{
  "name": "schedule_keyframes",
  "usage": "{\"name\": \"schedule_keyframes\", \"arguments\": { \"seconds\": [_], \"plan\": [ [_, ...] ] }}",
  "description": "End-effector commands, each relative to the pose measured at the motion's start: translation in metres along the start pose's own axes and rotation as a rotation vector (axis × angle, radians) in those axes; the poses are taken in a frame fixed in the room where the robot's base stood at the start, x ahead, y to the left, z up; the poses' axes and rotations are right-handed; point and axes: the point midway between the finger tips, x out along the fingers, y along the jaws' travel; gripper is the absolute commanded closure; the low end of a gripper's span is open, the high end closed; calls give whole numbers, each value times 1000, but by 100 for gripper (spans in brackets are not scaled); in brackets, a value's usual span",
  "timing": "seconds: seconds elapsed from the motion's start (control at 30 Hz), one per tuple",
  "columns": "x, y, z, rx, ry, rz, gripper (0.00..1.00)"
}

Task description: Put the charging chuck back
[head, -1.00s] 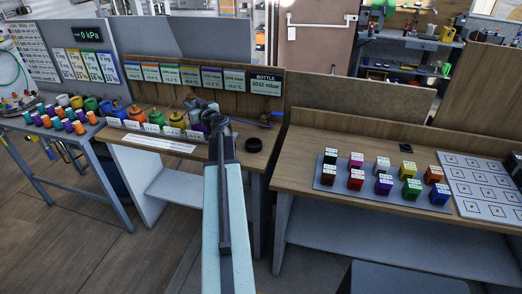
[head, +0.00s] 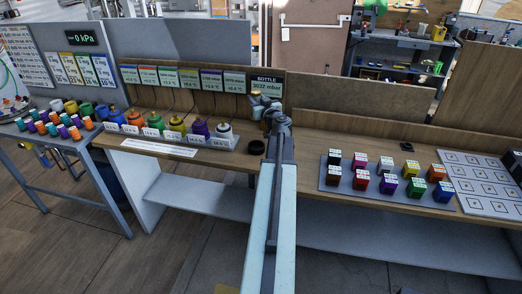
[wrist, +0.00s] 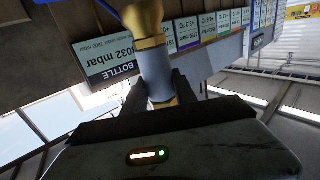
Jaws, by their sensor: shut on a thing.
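My gripper (wrist: 163,92) is shut on the charging chuck (wrist: 157,70), a brass fitting with a grey collar, in the wrist view. A blue hose (wrist: 108,7) shows beside its brass end. In the head view my gripper (head: 268,107) is up in front of the BOTTLE display (head: 267,85), at the right end of the display row. My arm hides part of the bench there. A black ring (head: 256,148) lies on the bench left of my gripper. I cannot tell from these views where the chuck's holder is.
A row of coloured valves on bottles (head: 176,127) stands on the bench to the left, under small displays. A back panel (head: 350,110) rises behind.

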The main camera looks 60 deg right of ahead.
Motion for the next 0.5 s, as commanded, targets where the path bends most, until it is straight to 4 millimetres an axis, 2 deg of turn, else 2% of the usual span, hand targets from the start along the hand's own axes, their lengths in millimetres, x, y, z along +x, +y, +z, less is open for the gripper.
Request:
{"name": "schedule_keyframes", "arguments": {
  "seconds": [0.07, 0.3, 0.4, 0.5],
  "plan": [
    [2, -7, 3, 0, 1, -4, 100],
    [-4, -19, 57, 2, 26, 155, 100],
    [-7, -17, 64, 4, 30, 208, 100],
    [-8, -16, 61, 3, 31, 222, 100]
  ]
}}
